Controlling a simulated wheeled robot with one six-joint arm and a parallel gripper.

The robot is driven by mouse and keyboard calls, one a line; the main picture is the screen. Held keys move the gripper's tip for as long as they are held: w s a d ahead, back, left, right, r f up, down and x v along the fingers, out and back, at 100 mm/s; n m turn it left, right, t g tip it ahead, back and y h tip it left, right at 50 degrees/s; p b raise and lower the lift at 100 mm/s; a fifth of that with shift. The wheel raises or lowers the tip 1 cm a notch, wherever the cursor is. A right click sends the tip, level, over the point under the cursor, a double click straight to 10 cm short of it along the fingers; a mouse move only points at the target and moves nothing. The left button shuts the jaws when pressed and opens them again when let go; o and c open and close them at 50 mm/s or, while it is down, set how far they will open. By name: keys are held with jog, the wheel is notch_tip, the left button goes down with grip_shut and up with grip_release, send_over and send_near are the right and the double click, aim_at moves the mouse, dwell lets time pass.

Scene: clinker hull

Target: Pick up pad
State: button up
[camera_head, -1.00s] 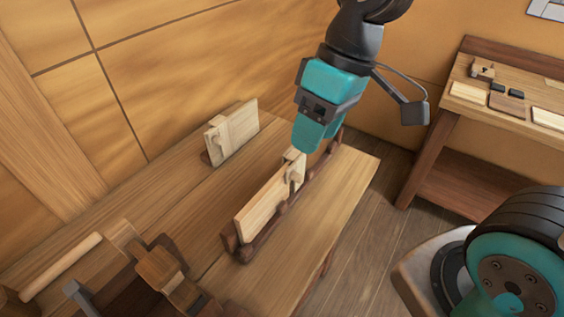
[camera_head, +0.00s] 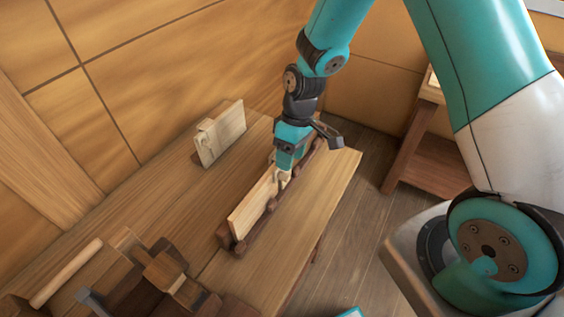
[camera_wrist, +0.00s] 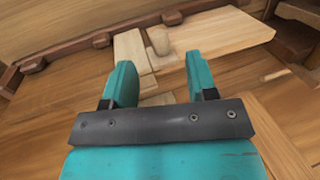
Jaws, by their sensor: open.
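No piece is plainly marked as the pad; a small pale wooden block (camera_wrist: 157,98), partly seen between my fingers in the wrist view, may be it. My gripper (camera_head: 285,168) is over the far end of the pale plank (camera_head: 254,205) on the bench, pointing down. In the wrist view my gripper (camera_wrist: 161,80) has its two teal fingers apart, with nothing clamped between them. A pale board (camera_wrist: 131,50) and a rounded wooden peg (camera_wrist: 158,40) lie just beyond the fingertips, beside the plank (camera_wrist: 222,37). In the head view my gripper hides most of these pieces.
The plank stands on edge along a dark wooden rail (camera_head: 246,243) on the bench (camera_head: 300,215). A second pale board (camera_head: 221,135) stands upright near the wall. A wooden tool (camera_head: 165,272) and a round rod (camera_head: 66,272) lie at the near left. The bench's right side is clear.

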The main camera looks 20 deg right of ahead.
aim_at(287, 175)
jog(key=shift+p+x, duration=1.6)
jog(key=shift+x, duration=1.8)
grip_shut()
